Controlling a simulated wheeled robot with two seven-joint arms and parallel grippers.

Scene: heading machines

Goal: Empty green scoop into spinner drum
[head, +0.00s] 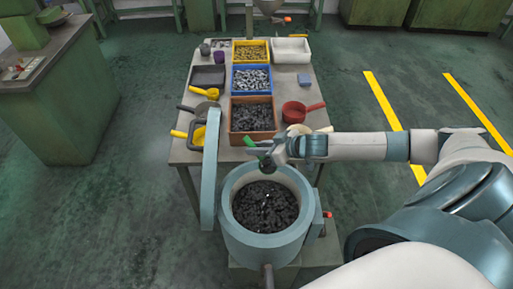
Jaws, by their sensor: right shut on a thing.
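The spinner drum (229,236) is a blue-grey round tub in the lower middle of the head view, open at the top, with many dark small parts (265,206) inside. My right gripper (277,153) is above the drum's far rim and is shut on the green scoop (267,164). A green end of the scoop (250,142) sticks out to the left of the gripper. The gripper hides part of the scoop, and I cannot tell whether anything is in it. My left gripper is not in view.
The drum's lid (210,170) stands upright at its left. Behind is a table with an orange bin (234,130), a blue bin, a yellow bin, a white tray (291,51), a red scoop (295,112) and yellow scoops. A green cabinet (70,120) stands at left.

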